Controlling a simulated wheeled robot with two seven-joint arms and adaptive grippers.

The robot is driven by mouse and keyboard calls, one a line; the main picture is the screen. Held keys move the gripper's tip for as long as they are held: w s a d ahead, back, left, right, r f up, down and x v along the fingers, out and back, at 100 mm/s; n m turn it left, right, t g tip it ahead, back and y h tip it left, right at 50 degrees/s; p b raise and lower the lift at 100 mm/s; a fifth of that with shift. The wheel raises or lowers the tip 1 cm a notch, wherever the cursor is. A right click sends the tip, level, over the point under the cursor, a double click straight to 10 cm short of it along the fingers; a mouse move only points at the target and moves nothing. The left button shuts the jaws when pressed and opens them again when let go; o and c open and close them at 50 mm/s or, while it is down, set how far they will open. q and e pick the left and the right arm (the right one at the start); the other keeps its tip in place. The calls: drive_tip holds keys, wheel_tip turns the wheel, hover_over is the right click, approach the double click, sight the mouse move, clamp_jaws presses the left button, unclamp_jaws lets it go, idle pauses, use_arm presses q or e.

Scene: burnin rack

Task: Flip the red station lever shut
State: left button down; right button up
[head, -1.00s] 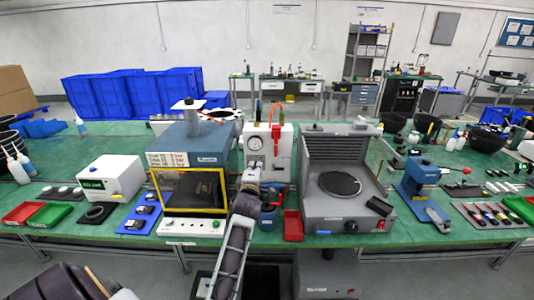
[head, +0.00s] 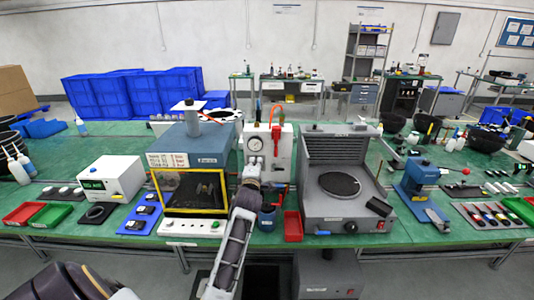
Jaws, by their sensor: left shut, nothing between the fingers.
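The red station lever (head: 276,138) stands upright on the front of a white station panel (head: 285,158), right of a round gauge (head: 255,144). An orange-red hose or handle loops above it. My left gripper (head: 252,164) is shut and empty, just below the gauge and lower left of the lever. It looks apart from the lever, though depth is hard to judge. My left wrist and forearm hide the lower left of the panel. My right gripper is out of view.
A blue chamber with a yellow-framed window (head: 163,202) stands close on the left. A grey hotplate-like unit (head: 314,207) stands on the right. A red bin (head: 293,226) and a blue cup (head: 267,218) sit near the bench's front edge, beside my forearm.

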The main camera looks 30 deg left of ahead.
sight(276, 150)
use_arm(q)
drive_tip(key=shift+p+x, duration=0.7)
drive_tip(key=shift+x, duration=3.1)
drive_tip(key=shift+w+d+p, duration=0.3)
drive_tip(key=shift+w+d, duration=0.95)
drive_tip(key=shift+d, duration=0.3)
drive_tip(key=shift+w+d+r+m, duration=0.15)
drive_tip(key=shift+r+m, duration=0.05)
drive_tip(key=shift+m, duration=0.5)
drive_tip(key=shift+w+d+r+m+b, duration=0.15)
drive_tip(key=shift+d+m+b, duration=0.1)
drive_tip(key=shift+m+b, duration=0.4)
drive_tip(key=shift+w+d+r+m+b, duration=0.15)
drive_tip(key=shift+d+m+b, duration=0.1)
drive_tip(key=shift+m, duration=0.55)
drive_tip(key=shift+w+d+r+m+b, duration=0.15)
drive_tip(key=shift+d+m, duration=0.15)
drive_tip(key=shift+m, duration=0.45)
